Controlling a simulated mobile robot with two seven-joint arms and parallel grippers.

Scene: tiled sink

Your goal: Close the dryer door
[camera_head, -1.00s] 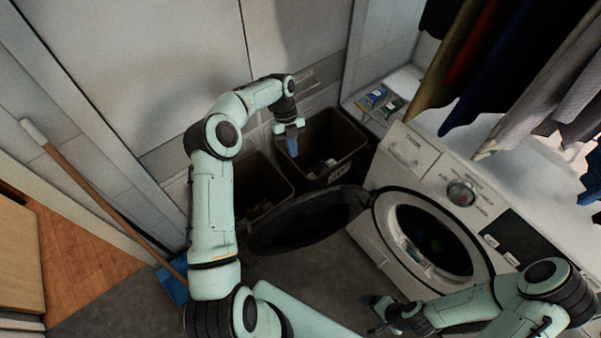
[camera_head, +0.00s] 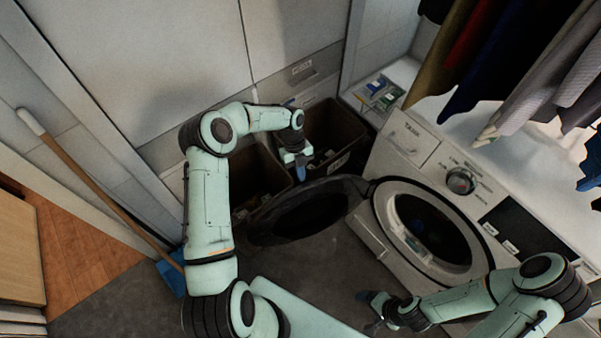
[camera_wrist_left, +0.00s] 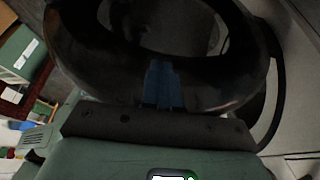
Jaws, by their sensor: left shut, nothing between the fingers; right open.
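The dryer (camera_head: 385,240) is a white front-loading machine at the right in the head view. Its round dark door (camera_head: 300,212) stands wide open, swung out to the left of the drum opening (camera_head: 432,228). My left gripper (camera_head: 301,172) is shut and empty, just behind the top edge of the door; whether it touches is unclear. In the left wrist view, the blue fingers (camera_wrist_left: 163,85) overlap the dark curved door (camera_wrist_left: 95,60), which fills the upper part. My right gripper (camera_head: 375,305) is open, low in front of the dryer, with nothing in it.
Brown bins (camera_head: 338,128) stand against the wall behind the open door. Clothes (camera_head: 500,60) hang above the dryer at the upper right. A broom (camera_head: 95,185) leans at the left. The grey floor (camera_head: 330,280) in front of the door is clear.

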